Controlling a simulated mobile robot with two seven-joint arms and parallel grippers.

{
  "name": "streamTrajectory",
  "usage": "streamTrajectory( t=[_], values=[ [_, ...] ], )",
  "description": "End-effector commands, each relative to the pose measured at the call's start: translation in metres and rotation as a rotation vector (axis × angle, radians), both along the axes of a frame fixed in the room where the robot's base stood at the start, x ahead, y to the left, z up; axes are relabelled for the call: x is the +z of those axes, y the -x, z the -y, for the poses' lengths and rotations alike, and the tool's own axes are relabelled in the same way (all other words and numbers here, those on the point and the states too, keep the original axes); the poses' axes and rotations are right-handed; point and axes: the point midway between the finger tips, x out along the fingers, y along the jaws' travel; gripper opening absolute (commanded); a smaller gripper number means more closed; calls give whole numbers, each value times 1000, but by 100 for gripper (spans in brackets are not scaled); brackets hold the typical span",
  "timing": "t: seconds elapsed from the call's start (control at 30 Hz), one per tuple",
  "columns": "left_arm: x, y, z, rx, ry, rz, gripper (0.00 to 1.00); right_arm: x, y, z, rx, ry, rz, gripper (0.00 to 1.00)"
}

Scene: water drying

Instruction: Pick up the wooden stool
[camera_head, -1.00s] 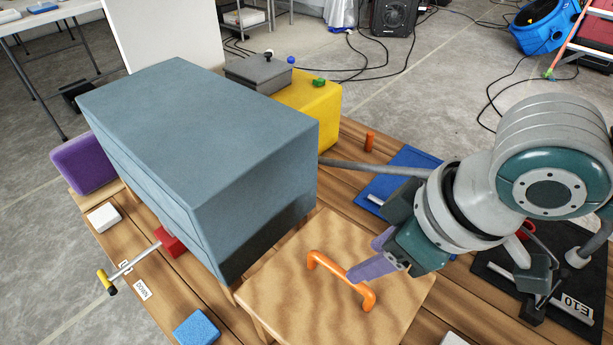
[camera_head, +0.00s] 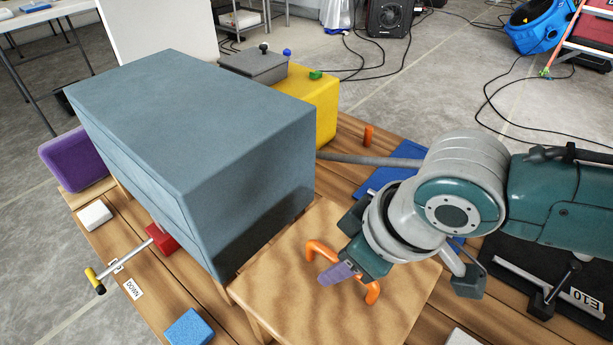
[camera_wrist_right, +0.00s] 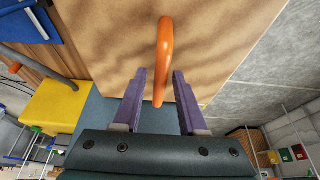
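The wooden stool (camera_head: 275,285) has a pale square seat with an orange arched handle (camera_head: 371,293) on top. It stands on the planks right of the blue-grey cabinet. My right gripper (camera_head: 333,275) with purple fingers is over the seat at the handle and hides its middle. In the right wrist view, the seat (camera_wrist_right: 110,45) fills the upper middle and the handle (camera_wrist_right: 165,45) runs between the spread fingers (camera_wrist_right: 160,85). A gap shows on each side of the handle, so the gripper is open. My left gripper is not in view.
The large blue-grey cabinet (camera_head: 200,110) stands close left of the stool. A yellow block (camera_head: 315,105) and a grey hose (camera_head: 365,158) lie behind. A blue mat (camera_head: 385,178) and a black E10 mat (camera_head: 520,275) are at the right. A blue sponge (camera_head: 189,328) lies front left.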

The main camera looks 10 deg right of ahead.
Motion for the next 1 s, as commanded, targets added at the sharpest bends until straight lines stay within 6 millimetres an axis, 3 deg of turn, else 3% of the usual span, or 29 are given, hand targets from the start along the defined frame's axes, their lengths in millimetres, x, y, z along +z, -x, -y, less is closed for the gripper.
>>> streamTrajectory(
  t=[0.03,0.33,1.0],
  values=[
    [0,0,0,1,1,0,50,0,0,0,0,0,0,34],
    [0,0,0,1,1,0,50,0,0,0,0,0,0,1],
    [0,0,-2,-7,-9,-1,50,0,0,0,0,0,0,0]
  ],
)
